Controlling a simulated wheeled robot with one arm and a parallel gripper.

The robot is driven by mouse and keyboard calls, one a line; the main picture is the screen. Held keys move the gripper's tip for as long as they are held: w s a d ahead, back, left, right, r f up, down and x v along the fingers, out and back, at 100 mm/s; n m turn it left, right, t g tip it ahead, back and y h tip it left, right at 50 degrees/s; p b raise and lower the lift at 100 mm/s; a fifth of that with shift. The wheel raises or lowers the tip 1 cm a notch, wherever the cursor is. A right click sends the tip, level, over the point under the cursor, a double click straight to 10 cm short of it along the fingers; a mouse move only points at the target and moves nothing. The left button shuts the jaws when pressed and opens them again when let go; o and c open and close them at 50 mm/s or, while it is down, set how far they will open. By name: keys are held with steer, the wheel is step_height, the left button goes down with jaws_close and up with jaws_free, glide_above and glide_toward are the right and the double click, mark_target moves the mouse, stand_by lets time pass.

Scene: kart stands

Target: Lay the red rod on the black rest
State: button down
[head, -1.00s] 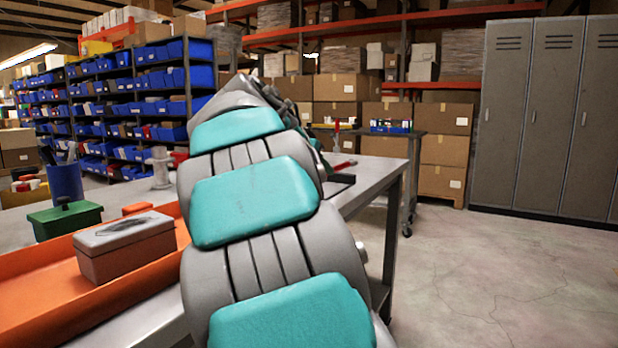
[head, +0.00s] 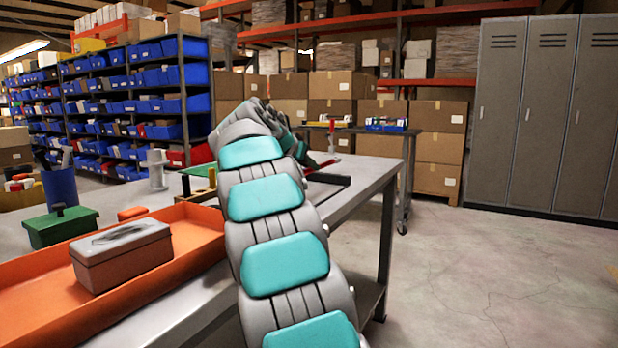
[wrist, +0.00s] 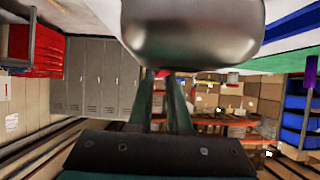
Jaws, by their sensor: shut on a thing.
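The red rod (head: 322,163) shows in the head view as a thin red bar reaching right from the end of my arm, over the far part of the workbench. My gripper is mostly hidden behind my arm there. In the wrist view my gripper (wrist: 162,78) has its two fingers close together, with a small patch of red at their tips. It is shut on the red rod. A low black piece (head: 338,181), which looks like the black rest, lies on the bench below and near the rod. My arm covers its left part, and I cannot tell whether the rod touches it.
An orange tray (head: 203,229) holds a grey box (head: 122,254) at the left. A green box (head: 61,228), a blue cup (head: 60,187) and a grey stand (head: 156,170) are nearby. A cart (head: 416,150) stands behind the workbench (head: 372,178). The floor at right is clear.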

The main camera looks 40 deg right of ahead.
steer(key=shift+f, duration=1.7)
steer(key=shift+f+b, duration=0.25)
steer(key=shift+b, duration=0.05)
steer(key=c, duration=0.8)
jaws_free()
steer(key=shift+r, duration=0.1)
steer(key=shift+c, duration=0.2)
steer(key=shift+r+p, duration=0.2)
steer(key=shift+p, duration=0.15)
steer(key=b+v, duration=0.1)
steer(key=v, duration=1.1)
steer(key=shift+s, duration=0.1)
